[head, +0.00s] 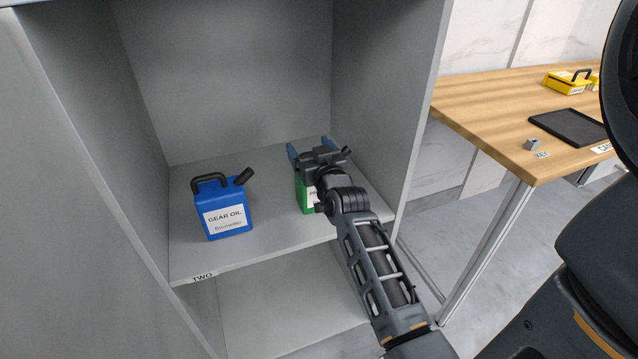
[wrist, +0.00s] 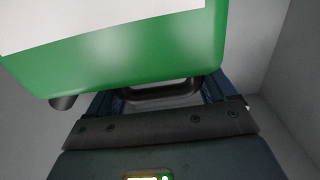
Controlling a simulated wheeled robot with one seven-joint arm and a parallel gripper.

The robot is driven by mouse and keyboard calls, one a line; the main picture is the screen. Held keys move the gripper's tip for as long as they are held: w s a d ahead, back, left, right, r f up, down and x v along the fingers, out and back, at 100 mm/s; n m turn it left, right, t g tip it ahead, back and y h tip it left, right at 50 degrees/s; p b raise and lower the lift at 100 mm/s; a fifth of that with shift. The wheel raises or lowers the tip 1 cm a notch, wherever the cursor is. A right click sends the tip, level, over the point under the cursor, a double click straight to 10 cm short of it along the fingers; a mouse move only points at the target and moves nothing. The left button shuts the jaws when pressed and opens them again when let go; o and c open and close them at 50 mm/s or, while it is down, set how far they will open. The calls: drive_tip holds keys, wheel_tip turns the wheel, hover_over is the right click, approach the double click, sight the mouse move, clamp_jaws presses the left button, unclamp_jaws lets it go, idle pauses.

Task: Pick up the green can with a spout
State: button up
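The green can (head: 305,197) stands on the shelf marked TWO, mostly hidden behind my gripper (head: 309,145) and wrist in the head view. Its dark spout tip shows just right of my gripper. In the wrist view the can (wrist: 130,58) fills the top, with a white label, a dark handle (wrist: 163,93) and a dark spout (wrist: 62,102). My gripper is open, its two blue fingers wide apart, one on each side of the handle. The fingertips are hidden behind the can in the wrist view. I cannot tell whether a finger touches it.
A blue can (head: 226,210) labelled GEAR OIL stands left on the same shelf (head: 270,240). Cabinet walls close in the left, right and back. A wooden table (head: 480,110) on the right holds a yellow can (head: 567,82), a black tray (head: 570,126) and a small grey block (head: 532,144).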

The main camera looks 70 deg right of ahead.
clamp_jaws()
drive_tip(key=shift+r, duration=0.1)
idle(0.5)
drive_tip(key=shift+r, duration=0.1)
